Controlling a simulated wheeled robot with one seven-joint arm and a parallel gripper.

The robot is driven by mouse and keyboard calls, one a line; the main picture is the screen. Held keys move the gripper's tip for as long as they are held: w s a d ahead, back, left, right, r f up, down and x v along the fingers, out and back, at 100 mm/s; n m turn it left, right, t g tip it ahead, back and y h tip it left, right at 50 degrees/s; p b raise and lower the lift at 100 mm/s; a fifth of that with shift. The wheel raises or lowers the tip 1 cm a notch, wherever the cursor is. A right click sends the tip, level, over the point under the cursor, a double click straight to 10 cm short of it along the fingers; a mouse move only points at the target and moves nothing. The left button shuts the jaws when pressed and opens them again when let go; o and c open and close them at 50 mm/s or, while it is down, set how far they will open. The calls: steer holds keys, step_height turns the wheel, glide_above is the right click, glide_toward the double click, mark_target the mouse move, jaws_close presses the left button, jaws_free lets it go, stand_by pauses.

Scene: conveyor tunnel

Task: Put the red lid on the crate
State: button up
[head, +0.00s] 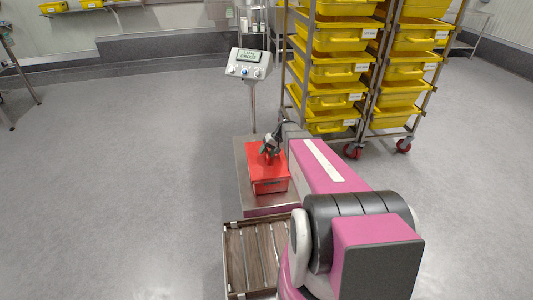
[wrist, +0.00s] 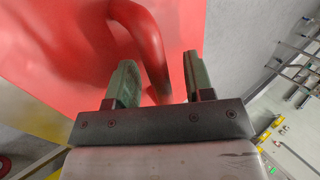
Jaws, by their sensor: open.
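The red crate (head: 270,186) stands on a metal platform. The red lid (head: 258,154) covers its top as far as I can see; whether it sits fully flush I cannot tell. In the wrist view the flat red surface of the lid (wrist: 50,60) fills the upper left, and its curved red handle (wrist: 150,45) rises from it. My gripper (head: 268,152) is over the lid. In the wrist view the two green fingers of my gripper (wrist: 158,80) are apart, with one end of the handle between them. My arm hides part of the crate's right side.
The metal platform (head: 252,205) has a post with a display (head: 249,63) behind it. A roller conveyor (head: 237,283) lies in front. Wheeled racks of yellow crates (head: 335,73) stand behind on the right. The grey floor (head: 120,170) to the left is clear.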

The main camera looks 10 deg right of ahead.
steer(key=v, duration=1)
steer(key=shift+d+r, duration=0.15)
steer(key=shift+r, duration=0.1)
steer(key=shift+s, duration=0.15)
